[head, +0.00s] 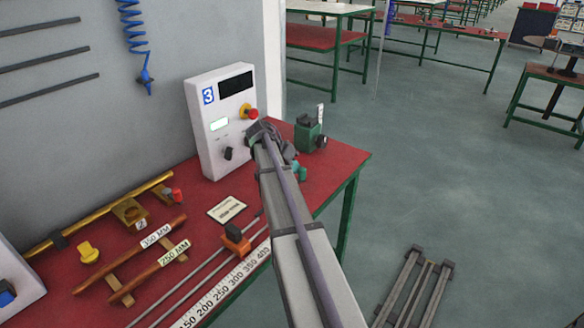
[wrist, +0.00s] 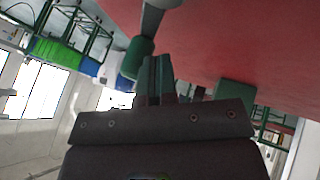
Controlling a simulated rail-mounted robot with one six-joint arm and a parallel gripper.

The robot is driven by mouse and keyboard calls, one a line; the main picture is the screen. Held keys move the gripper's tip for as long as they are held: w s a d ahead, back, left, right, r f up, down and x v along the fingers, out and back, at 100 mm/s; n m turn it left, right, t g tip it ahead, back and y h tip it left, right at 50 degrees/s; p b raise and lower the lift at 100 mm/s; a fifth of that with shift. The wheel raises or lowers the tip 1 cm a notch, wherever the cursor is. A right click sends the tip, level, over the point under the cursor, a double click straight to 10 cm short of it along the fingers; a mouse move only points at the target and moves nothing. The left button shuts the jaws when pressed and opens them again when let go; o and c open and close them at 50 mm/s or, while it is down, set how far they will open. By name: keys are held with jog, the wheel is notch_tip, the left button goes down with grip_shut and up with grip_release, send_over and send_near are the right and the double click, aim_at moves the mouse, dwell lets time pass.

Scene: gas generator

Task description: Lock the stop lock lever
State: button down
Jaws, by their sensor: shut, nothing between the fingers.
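My gripper (wrist: 158,68) is shut and empty in the wrist view, its narrow dark fingers pressed together. A lever-like part with a green grip (wrist: 138,58) and a grey shaft is just beside the fingertips, up and left; I cannot tell whether they touch. I cannot be sure that this is the stop lock lever. In the head view, a green device (head: 309,134) stands on the red bench behind my arm. A small green part (head: 299,170) shows beside my arm. My fingertips are hidden by my arm there.
A white control box (head: 213,122) with a red and yellow button (head: 251,113) stands left of my arm. The red bench (head: 345,160) holds brass and copper-coloured bars, a ruler (head: 225,287) and an orange block (head: 236,240). Open floor (head: 430,190) lies to the right.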

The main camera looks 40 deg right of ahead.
aim_at(303, 170)
jog(key=shift+s+a, duration=0.1)
jog(key=shift+s, duration=1.3)
jog(key=shift+s+a, duration=0.55)
jog(key=shift+s, duration=0.25)
jog(key=shift+s+a, duration=0.5)
jog(key=shift+s, duration=0.25)
jog(key=shift+s+d+f, duration=0.15)
jog(key=shift+s+d, duration=0.05)
jog(key=shift+d, duration=0.2)
jog(key=shift+w, duration=0.15)
jog(key=shift+w+d, duration=0.25)
jog(key=shift+w, duration=0.15)
jog(key=w+d, duration=0.2)
jog(key=shift+w+d, duration=0.15)
jog(key=shift+d, duration=0.25)
jog(key=w+d+r+p, duration=0.1)
jog(key=w+r+p, duration=0.4)
jog(key=r+p, duration=0.2)
jog(key=shift+w+r+p, duration=0.25)
jog(key=shift+r+p, duration=0.1)
jog(key=shift+r, duration=0.15)
